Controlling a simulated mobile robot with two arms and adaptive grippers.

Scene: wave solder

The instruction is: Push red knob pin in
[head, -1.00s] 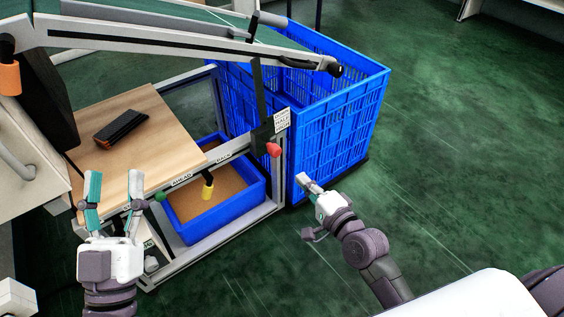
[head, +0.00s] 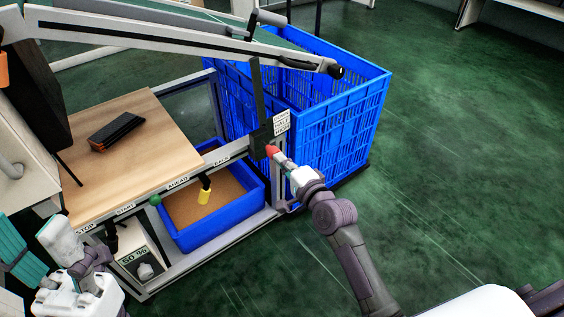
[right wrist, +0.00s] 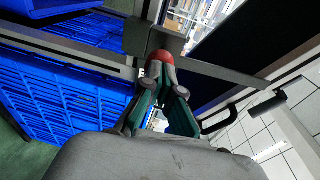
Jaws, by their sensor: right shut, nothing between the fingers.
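The red knob (head: 271,151) sits on the dark bracket of the frame post, below a small white label plate (head: 281,123). My right gripper (head: 281,160) is shut and empty, its fingertips right at the knob. In the right wrist view, the red knob (right wrist: 160,56) lies straight ahead of the closed fingertips (right wrist: 161,72) and is partly hidden by them. Whether they touch it or stop just short cannot be told. My left gripper (head: 36,245) is at the lower left, with its fingers apart and nothing seen between them, away from the knob.
A large blue crate (head: 340,125) stands behind and right of the post. A blue bin (head: 250,205) is under the front rail (head: 210,167), which carries a green knob (head: 155,199) and a yellow one (head: 204,196). The green floor at right is clear.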

